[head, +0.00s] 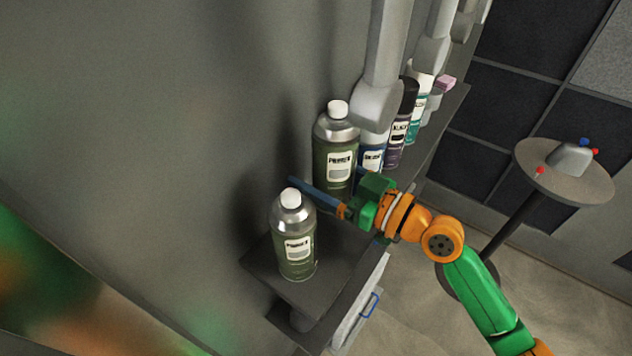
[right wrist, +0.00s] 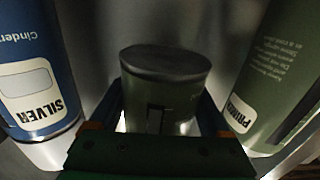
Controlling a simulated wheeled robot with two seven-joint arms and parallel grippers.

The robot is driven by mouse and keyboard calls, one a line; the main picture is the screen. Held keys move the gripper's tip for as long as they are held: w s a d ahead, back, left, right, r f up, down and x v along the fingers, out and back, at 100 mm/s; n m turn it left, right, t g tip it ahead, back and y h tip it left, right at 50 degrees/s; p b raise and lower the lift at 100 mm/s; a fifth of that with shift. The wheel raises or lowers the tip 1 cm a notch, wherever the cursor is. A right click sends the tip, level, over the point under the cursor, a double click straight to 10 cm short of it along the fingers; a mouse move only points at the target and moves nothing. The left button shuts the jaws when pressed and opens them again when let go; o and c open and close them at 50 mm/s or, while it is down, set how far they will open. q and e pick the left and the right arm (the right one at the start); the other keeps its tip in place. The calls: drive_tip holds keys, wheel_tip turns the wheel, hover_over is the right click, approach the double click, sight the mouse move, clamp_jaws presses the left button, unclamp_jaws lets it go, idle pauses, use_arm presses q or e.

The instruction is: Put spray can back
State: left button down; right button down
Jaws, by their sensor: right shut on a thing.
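My right gripper (head: 324,186) reaches in from the right, shut around the lower part of a green PRIMER spray can (head: 337,140) with silver shoulder and white cap. In the right wrist view this held can (right wrist: 162,85) is between the fingers, and its dark end face shows, apparently clear of the shelf. A second green PRIMER can (head: 294,240) stands at the near end of the dark shelf (head: 262,262), and it also shows at right in the right wrist view (right wrist: 285,85). A blue SILVER can (head: 372,158) is on the other side. My left gripper is not in view.
A purple BLACK can (head: 397,140) and a teal-labelled can (head: 416,115) stand further along the shelf. Grey hanging fixtures (head: 377,95) come close above the row. The wall is behind. A round stand (head: 540,185) is at the right.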

sight(365, 243)
wheel_tip(365, 243, down, 7)
drive_tip(key=shift+r+b, duration=0.1)
drive_tip(key=shift+b, duration=0.5)
drive_tip(key=shift+w+f+b, duration=0.1)
drive_tip(key=shift+f+b, duration=0.2)
unclamp_jaws()
drive_tip(key=shift+r, duration=0.1)
drive_tip(key=b+v, duration=0.2)
drive_tip(key=v, duration=0.1)
drive_tip(key=b+v, duration=0.2)
drive_tip(key=v, duration=0.2)
drive_tip(key=b+v, duration=0.2)
drive_tip(key=v, duration=0.1)
drive_tip(key=shift+s+d+f, duration=0.25)
drive_tip(key=shift+d+f, duration=0.05)
drive_tip(key=shift+s+d+r+b, duration=0.3)
drive_tip(key=shift+s+d+r, duration=0.1)
drive_tip(key=shift+d, duration=0.05)
